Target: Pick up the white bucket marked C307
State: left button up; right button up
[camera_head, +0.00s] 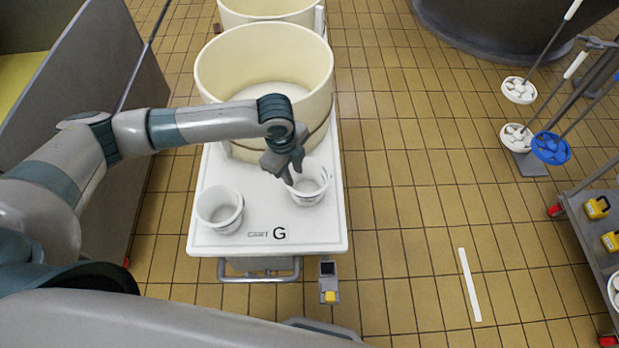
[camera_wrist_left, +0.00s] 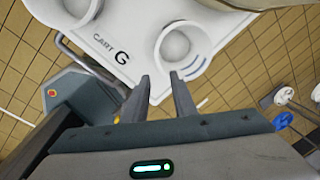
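Two white buckets stand on the white top of cart G. The right bucket (camera_head: 312,190) has dark marks on its side, too small to read. The left bucket (camera_head: 219,209) stands nearer the front left corner, and no C307 mark is legible on either. My left gripper (camera_head: 287,172) is over the left rim of the right bucket and hides part of it. In the left wrist view, the two fingers (camera_wrist_left: 159,78) are apart with nothing held between them, close to that bucket's rim (camera_wrist_left: 161,52). I cannot tell whether they touch it. My right gripper is not in view.
A large cream tub (camera_head: 215,75) stands on the cart (camera_head: 338,238) just behind the buckets. A grey-walled container (camera_head: 105,80) is at the left. Brushes with white and blue heads (camera_head: 551,148) and another cart (camera_head: 590,235) are at the right. The tiled floor between is mostly clear.

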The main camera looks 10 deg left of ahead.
pick_arm(q)
jog(key=shift+w+a+r, duration=0.3)
jog(key=shift+a, duration=0.35)
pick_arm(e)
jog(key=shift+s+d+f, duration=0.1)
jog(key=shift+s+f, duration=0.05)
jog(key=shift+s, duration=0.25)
